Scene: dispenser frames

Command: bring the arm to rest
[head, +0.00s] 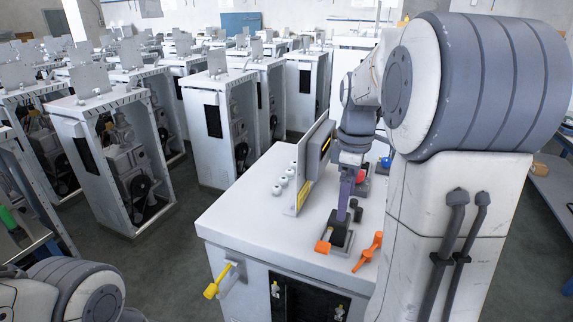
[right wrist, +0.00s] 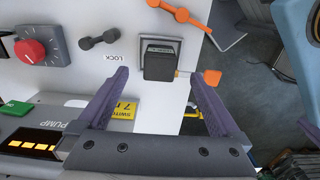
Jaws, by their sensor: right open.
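My right gripper (head: 345,198) hangs over the top of the white cabinet (head: 250,215), beside the upright display panel. In the right wrist view its two purple fingers (right wrist: 162,80) are spread wide with nothing held between them. Beyond the tips is a black switch block (right wrist: 158,65) with an orange-tipped lever (right wrist: 208,77); the same orange tip (head: 323,247) shows in the head view. From these views I cannot tell whether the fingers touch anything. Part of my left arm shows at the lower left; its gripper is out of view.
A red knob (right wrist: 30,50), a dark handle (right wrist: 98,40) by the word LOCK and an orange handle (right wrist: 180,13) surround the switch. The PUMP display (right wrist: 32,146) stands close to the gripper. A yellow lever (head: 212,290) sticks out from the cabinet's front. Dispenser frames (head: 215,120) fill the left.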

